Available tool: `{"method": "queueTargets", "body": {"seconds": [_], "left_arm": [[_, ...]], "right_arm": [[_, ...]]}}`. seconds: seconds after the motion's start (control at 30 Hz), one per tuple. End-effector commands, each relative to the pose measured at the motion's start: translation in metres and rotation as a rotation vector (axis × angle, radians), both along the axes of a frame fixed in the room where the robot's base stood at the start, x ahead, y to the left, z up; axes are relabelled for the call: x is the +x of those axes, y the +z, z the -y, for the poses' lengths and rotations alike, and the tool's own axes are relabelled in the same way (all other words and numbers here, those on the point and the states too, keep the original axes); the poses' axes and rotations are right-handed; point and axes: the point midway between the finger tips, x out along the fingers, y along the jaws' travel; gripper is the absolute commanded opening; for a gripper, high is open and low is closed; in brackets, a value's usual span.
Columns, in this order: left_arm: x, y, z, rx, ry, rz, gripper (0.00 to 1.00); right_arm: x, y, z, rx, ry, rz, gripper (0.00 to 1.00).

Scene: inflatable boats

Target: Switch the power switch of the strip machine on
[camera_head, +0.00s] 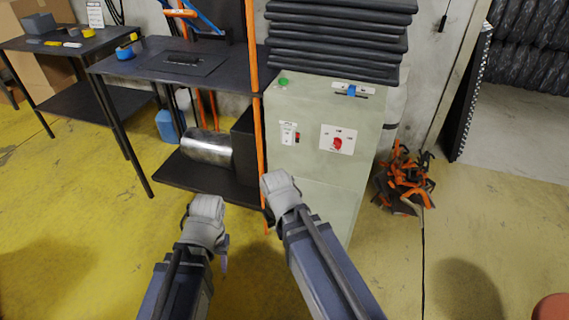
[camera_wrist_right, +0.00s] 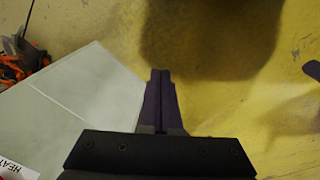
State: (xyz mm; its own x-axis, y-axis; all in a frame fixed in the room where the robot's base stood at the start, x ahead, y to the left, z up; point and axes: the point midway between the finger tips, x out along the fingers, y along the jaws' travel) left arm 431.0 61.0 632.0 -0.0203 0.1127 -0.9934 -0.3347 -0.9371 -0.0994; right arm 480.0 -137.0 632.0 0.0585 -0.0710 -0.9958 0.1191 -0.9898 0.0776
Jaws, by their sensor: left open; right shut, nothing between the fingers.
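The strip machine is a pale green cabinet (camera_head: 310,105) in the middle of the head view. Its front has a white plate with a red rotary knob (camera_head: 337,144) and, to the left, a smaller white plate with a red and black switch (camera_head: 296,137). I cannot read which is the power switch, or its position. My right gripper (camera_wrist_right: 161,75) is shut and empty, over the floor beside the cabinet in the right wrist view; in the head view its wrist is low at the cabinet's left edge. My left gripper (camera_head: 222,262) is open, lower left, its fingers mostly hidden.
A dark workbench (camera_head: 160,62) with a lower shelf holding a metal roll (camera_head: 207,147) stands left of the cabinet. An orange post (camera_head: 257,150) rises between them. Dark folded material (camera_head: 338,40) is stacked on top. Orange and black strips (camera_head: 403,180) lie right. The yellow floor in front is clear.

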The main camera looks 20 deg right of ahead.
Motion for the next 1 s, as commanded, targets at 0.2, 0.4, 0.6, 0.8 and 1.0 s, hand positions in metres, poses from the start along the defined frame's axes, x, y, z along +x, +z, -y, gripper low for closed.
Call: {"method": "queueTargets", "body": {"seconds": [0.2,0.4,0.6,0.8,1.0], "left_arm": [[0.0,-0.07,0.0,0.001,-0.002,0.001,0.5],[0.0,-0.119,0.0,0.001,-0.004,0.001,0.5],[0.001,-0.126,0.0,0.002,-0.004,0.001,0.5],[0.0,-0.126,0.0,0.002,-0.004,0.001,0.5],[0.0,-0.125,0.0,0.002,-0.004,0.001,0.5]], "right_arm": [[0.019,-0.067,0.026,-0.067,-0.017,0.059,0.0],[0.058,-0.101,0.062,-0.272,0.039,0.187,0.0],[0.112,-0.061,0.081,-0.602,0.215,0.373,0.0],[0.157,-0.002,0.064,-0.899,0.422,0.536,0.0],[0.184,0.043,0.034,-1.107,0.587,0.645,0.0]]}}
